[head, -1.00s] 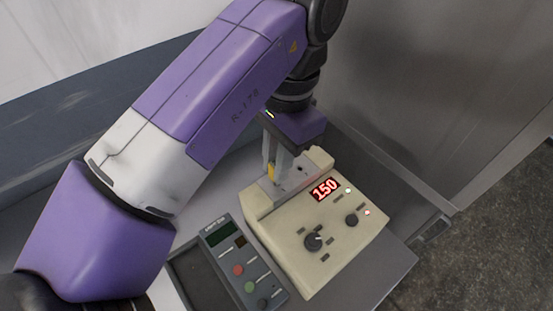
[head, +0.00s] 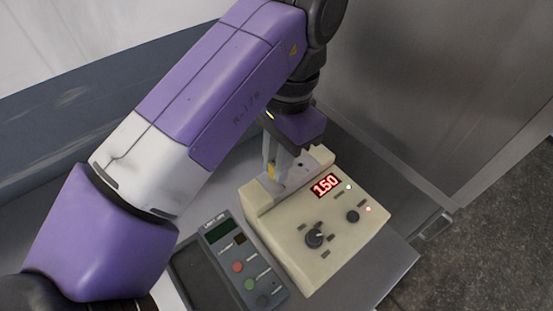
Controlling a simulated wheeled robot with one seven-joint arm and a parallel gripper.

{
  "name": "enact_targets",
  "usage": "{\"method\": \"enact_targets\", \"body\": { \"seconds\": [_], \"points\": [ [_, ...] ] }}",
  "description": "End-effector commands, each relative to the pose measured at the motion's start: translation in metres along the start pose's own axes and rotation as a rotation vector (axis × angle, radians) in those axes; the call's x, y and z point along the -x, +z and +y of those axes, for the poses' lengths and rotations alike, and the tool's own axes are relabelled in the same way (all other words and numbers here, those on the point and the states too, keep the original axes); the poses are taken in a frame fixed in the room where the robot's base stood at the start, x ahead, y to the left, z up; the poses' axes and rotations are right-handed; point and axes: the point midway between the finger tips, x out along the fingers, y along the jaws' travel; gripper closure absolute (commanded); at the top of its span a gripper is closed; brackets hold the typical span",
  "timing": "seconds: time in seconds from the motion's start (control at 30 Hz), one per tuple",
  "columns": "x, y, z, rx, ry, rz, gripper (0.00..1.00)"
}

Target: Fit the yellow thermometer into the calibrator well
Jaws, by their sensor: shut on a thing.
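The calibrator (head: 290,255) is a cream box with a red display reading 150, dark knobs and small lights. A grey metal plate lies along its back edge (head: 303,164), with a small dark hole in view. My gripper (head: 273,172) points down over the left part of that plate. It is shut on the yellow thermometer (head: 271,170), of which only a small yellow part shows between the fingers. The thermometer's lower end is hidden, so I cannot tell whether it is in a well.
A grey handheld meter (head: 243,262) with a green screen and coloured buttons lies left of the calibrator, beside a dark tray (head: 200,280). A metal panel (head: 430,90) stands at the right. The bench edge is close at the right and front.

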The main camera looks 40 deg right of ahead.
Motion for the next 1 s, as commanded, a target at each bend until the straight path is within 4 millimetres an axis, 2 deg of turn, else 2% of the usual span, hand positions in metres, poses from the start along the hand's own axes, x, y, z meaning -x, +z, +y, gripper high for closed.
{"method": "enact_targets", "body": {
  "seconds": [0.77,0.8,0.9,1.0],
  "points": [
    [-0.0085,-0.0010,0.0001,0.000,0.000,0.000,1.00],
    [-0.0085,-0.0010,0.0001,0.000,0.000,0.000,0.80],
    [-0.0085,-0.0010,0.0001,0.000,0.000,0.000,0.61],
    [-0.0085,-0.0010,0.0001,0.000,0.000,0.000,0.59]
  ]
}}
